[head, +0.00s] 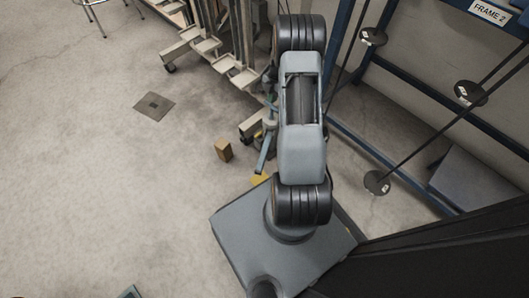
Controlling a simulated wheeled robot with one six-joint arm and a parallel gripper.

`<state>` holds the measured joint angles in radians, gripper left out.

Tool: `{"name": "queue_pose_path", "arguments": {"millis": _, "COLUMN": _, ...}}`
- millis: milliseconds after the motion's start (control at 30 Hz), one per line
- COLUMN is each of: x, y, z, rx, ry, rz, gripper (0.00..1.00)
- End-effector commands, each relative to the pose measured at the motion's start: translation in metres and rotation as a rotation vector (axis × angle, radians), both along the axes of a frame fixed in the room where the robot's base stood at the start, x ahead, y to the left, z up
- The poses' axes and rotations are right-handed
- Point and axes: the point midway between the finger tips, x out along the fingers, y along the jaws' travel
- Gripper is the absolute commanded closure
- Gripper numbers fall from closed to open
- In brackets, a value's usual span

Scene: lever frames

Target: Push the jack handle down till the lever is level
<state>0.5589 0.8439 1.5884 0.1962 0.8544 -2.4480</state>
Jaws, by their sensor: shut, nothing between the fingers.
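My arm runs down the middle of the head view and hides much of what lies behind it. My gripper does not show. A blue-green bar (264,153) slants down just left of my arm, with more blue-green parts above it partly covered by the arm. It may belong to the jack, but I cannot tell which part is the handle. A yellow piece (260,180) shows at its lower end, by my base. No lever can be made out clearly, so its tilt cannot be told.
A blue frame (408,82) with thin dark rods and black discs (377,182) stands at the right, under a "FRAME 2" sign (490,12). A wooden block (223,149) is on the floor. Wheeled racks (205,45) stand at the top.

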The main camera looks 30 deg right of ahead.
Motion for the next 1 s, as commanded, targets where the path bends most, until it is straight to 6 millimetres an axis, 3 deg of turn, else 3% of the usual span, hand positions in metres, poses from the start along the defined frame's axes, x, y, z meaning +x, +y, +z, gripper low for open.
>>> {"name": "queue_pose_path", "arguments": {"millis": 367, "x": 0.000, "y": 0.000, "z": -0.010, "rx": 0.000, "ry": 0.000, "rz": 0.000, "gripper": 1.00}}
{"name": "queue_pose_path", "arguments": {"millis": 1000, "x": 0.000, "y": 0.000, "z": -0.056, "rx": 0.001, "ry": 0.000, "rz": 0.000, "gripper": 1.00}}
